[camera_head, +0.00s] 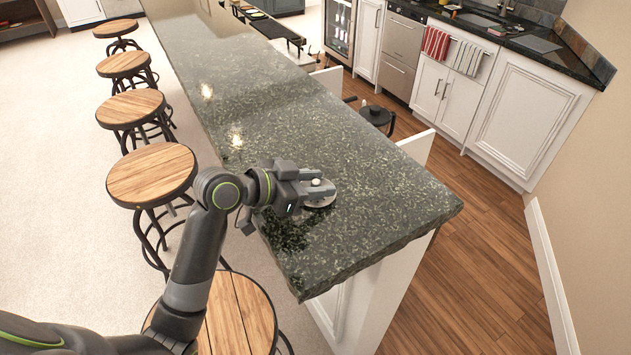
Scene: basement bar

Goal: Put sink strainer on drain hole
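A small silver round piece, which looks like the sink strainer (322,203), lies at the near end of the dark green granite bar counter (390,195). My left gripper (313,184) is right over it, low above the counter, and hides part of it. I cannot tell whether the fingers are closed on it. A sink (480,19) is set into the dark back counter at the upper right, partly cut off by the top edge. Its drain hole cannot be made out. My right gripper is not in view.
Several round wooden stools (151,175) line the left side of the bar. A wood floor aisle (455,215) runs between the bar and the white cabinets (525,115). A black stool or chair (376,115) stands by the bar's right side. Striped towels (436,43) hang below the sink.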

